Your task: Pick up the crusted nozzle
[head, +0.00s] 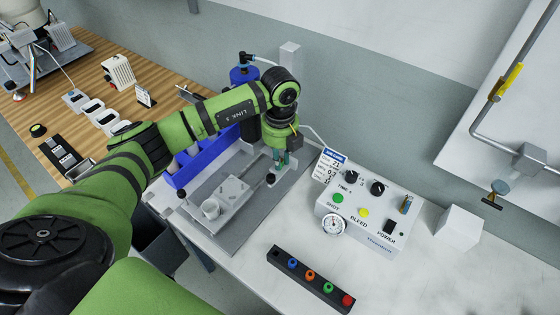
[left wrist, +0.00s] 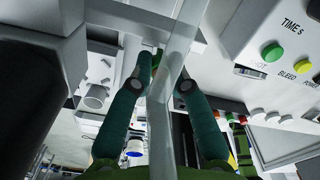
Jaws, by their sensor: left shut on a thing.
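My left gripper (head: 281,160) points down over the grey gantry base in the head view, close to its back right corner. A translucent tube (left wrist: 177,50) crosses in front and hides much of the grip. No crust can be made out at this size. My right gripper is in neither view.
A black rack (head: 312,279) with blue, orange, green and red nozzles lies at the front. The white control box (head: 362,217) with knobs and buttons stands right of the gripper. A grey plate (head: 231,192) with a small cup and blue bins (head: 205,160) are to the left.

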